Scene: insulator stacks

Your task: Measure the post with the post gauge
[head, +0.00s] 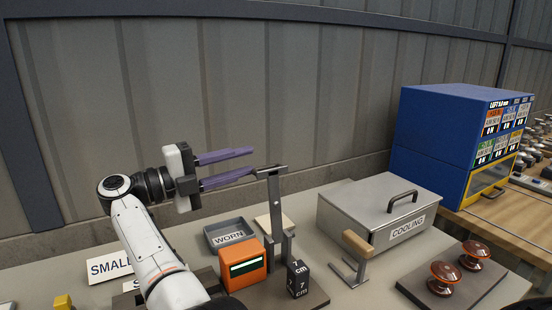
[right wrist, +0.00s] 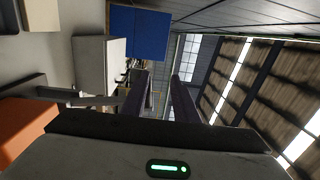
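A grey upright post (head: 275,205) with a short crossbar on top stands among the devices at the middle of the table. At its foot are an orange box (head: 243,265) with a dark display and a black block (head: 298,279) marked "7 cm". I cannot tell which parts make up the post gauge. My right gripper (head: 252,161) is open, its purple fingers pointing right, with the tips just left of and near the crossbar. In the right wrist view the fingers (right wrist: 160,98) are apart with nothing seen between them; a grey bar (right wrist: 62,93) reaches close to one. My left gripper is out of view.
A grey tray (head: 229,232) labelled "WORN" lies behind the orange box. A wooden-handled metal frame (head: 356,246) and a grey "COOLING" box (head: 345,208) stand right. A blue cabinet (head: 433,150) and a board (head: 475,287) with two brown insulators are farther right.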

